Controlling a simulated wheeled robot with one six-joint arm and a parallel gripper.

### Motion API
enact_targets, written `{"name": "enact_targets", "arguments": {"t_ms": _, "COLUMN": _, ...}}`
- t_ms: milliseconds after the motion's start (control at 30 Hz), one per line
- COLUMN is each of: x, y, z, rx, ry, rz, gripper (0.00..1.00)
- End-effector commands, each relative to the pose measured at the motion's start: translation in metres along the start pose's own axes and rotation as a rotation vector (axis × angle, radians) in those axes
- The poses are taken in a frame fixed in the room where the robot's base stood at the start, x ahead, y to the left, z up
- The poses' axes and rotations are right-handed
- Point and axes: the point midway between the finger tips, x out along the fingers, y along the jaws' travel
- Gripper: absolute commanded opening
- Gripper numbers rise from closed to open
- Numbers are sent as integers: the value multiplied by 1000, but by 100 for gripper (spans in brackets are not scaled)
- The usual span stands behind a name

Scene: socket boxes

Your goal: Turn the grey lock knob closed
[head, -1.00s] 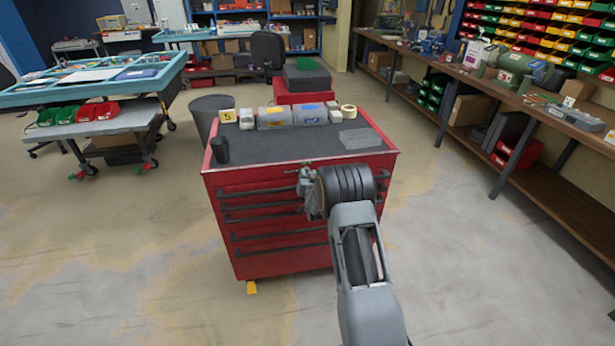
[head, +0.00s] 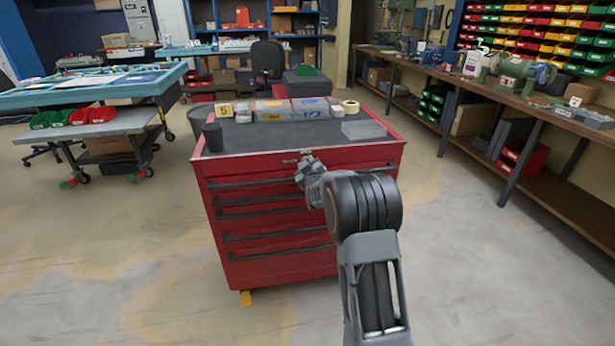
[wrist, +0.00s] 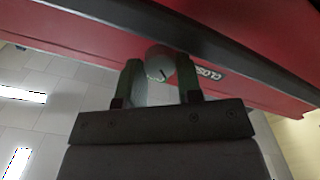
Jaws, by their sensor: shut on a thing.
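The grey lock knob (wrist: 160,62) shows in the wrist view on the red front of the tool cabinet, round, with a short dark mark on its face. In the head view my gripper (head: 304,170) is at the upper front of the red cabinet (head: 280,255), and the knob cannot be made out there.
Bins and a tape roll (head: 351,107) stand along the back of the cabinet top, with a dark cup (head: 213,138) at its left. A wooden bench (head: 500,90) runs along the right. A teal-framed table (head: 90,90) stands at left. The floor around the cabinet is open.

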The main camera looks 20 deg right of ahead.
Motion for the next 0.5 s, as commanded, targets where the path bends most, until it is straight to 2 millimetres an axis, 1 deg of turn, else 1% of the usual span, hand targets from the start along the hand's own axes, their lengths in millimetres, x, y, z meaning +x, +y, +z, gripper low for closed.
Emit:
{"name": "enact_targets", "arguments": {"t_ms": 33, "x": 0, "y": -3, "z": 5, "rx": -44, "ry": 3, "rz": 2, "gripper": 9}}
{"name": "enact_targets", "arguments": {"t_ms": 500, "x": 0, "y": -2, "z": 3, "rx": -464, "ry": 3, "rz": 3, "gripper": 9}}
